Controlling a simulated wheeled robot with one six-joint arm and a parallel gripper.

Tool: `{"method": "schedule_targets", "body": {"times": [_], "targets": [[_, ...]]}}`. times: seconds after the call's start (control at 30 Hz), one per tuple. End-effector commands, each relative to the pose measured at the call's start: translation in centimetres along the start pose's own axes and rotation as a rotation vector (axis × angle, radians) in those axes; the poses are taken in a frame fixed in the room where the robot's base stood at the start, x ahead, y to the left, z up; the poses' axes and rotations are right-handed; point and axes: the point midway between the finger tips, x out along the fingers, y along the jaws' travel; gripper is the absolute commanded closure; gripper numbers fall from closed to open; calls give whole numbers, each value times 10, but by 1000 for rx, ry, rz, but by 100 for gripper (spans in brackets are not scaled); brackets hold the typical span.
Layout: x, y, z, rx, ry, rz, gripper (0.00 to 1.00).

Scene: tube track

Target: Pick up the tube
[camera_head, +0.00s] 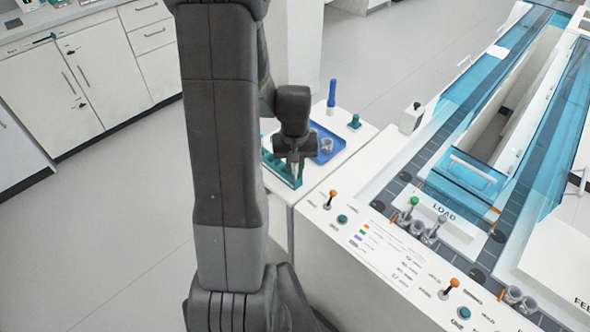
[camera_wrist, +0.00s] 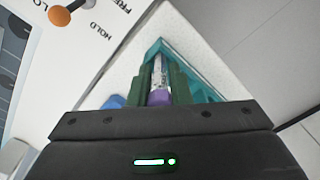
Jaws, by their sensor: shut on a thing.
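The tube (camera_wrist: 159,72) is clear with a pale label and a purple cap (camera_wrist: 160,97). In the wrist view it stands between the two fingers of my gripper (camera_wrist: 161,84), which are shut on it near the cap. In the head view my gripper (camera_head: 295,170) points down over the teal rack (camera_head: 290,183) on the small white table. The rack also shows in the wrist view (camera_wrist: 205,92), behind and beside the fingers. The tube's lower end is hard to make out, so I cannot tell whether it is still in the rack.
A blue tray (camera_head: 330,151) with a grey cup, a blue upright object (camera_head: 331,97) and a teal block (camera_head: 354,122) share the table. Open floor lies left.

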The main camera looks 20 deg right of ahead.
Motion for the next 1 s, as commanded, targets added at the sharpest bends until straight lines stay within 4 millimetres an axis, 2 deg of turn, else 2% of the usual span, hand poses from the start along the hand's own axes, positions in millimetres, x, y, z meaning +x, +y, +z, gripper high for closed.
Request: {"method": "schedule_targets", "body": {"times": [0.17, 0.27, 0.7, 0.83, 1.0], "targets": [[-2, 0, 0, 0, 1, 0, 96], [-9, 0, -1, 0, 4, 0, 96], [-84, 0, -1, 0, 5, 1, 96], [-97, 0, -1, 0, 3, 0, 96], [-101, 0, 0, 0, 0, 0, 96]]}}
